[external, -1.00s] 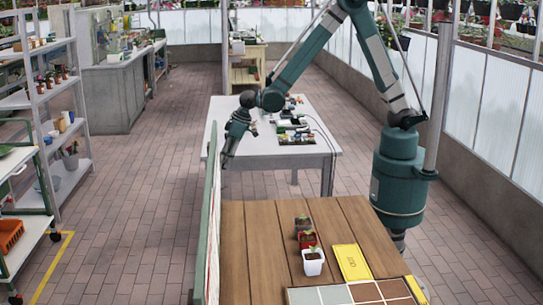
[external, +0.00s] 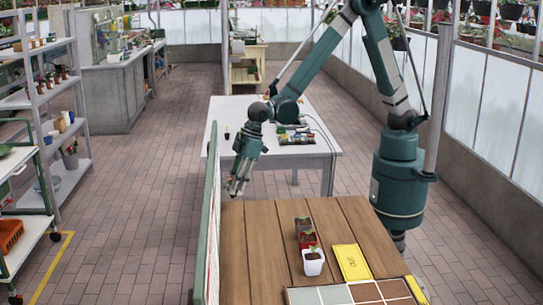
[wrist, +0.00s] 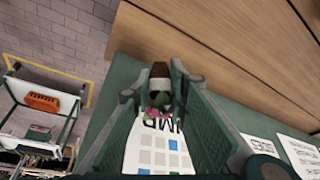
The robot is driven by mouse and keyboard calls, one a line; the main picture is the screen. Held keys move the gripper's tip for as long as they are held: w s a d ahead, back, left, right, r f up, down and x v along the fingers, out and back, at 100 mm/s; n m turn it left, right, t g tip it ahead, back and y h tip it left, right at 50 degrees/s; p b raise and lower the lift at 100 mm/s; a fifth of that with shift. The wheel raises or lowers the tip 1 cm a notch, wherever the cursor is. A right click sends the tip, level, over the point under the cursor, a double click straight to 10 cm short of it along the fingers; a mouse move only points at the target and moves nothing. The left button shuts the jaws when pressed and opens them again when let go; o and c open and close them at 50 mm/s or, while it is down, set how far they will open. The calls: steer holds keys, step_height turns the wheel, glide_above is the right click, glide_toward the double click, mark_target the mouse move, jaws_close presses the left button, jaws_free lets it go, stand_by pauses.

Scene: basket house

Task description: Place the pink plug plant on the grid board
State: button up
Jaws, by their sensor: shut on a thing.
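My gripper (external: 238,187) hangs off the far left corner of the wooden table, fingers pointing down. In the wrist view my gripper (wrist: 158,92) is shut on the pink plug plant (wrist: 156,100). Its pink and green leaves face the camera and its brown root end (wrist: 160,69) points away, between the fingertips. In the external view the held plant is too small to make out. A board with coloured square cells (external: 350,295), likely the grid board, lies at the table's near edge, partly cut off by the frame.
Several small pots, the nearest white (external: 313,262), stand on the wooden table (external: 235,265), beside a yellow card (external: 352,262). A green-edged upright panel (external: 208,225) runs along its left side. A white table (external: 215,150) stands behind. The wooden table's left half is clear.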

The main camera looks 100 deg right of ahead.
steer(key=s+a+r+n+g, duration=0.1)
steer(key=s+a+n, duration=0.2)
steer(key=s+a, duration=0.5)
steer(key=s+a+r+n+y+b, duration=0.1)
steer(key=s+a+n, duration=0.2)
steer(key=s+a, duration=0.6)
steer(key=s+a+r+n+g+y, duration=0.1)
steer(key=s+a+n, duration=0.2)
steer(key=s+a, duration=0.6)
steer(key=shift+a+r+g+b, duration=0.15)
steer(key=shift+a, duration=4.2)
steer(key=shift+a+r+g+b, duration=0.1)
steer(key=shift+a+g+b, duration=0.05)
steer(key=shift+a, duration=4.2)
steer(key=s+a+r+n+g, duration=0.1)
steer(key=s+a+n, duration=0.2)
steer(key=s+a, duration=0.7)
steer(key=s, duration=0.4)
steer(key=shift+s+a+r, duration=0.15)
steer(key=shift+s+r, duration=0.05)
steer(key=shift+f, duration=0.1)
steer(key=shift+f+b, duration=0.85)
steer(key=shift+f, duration=2.2)
steer(key=shift+f, duration=0.1)
steer(key=shift+f+b, duration=0.35)
steer(key=shift+f, duration=1.4)
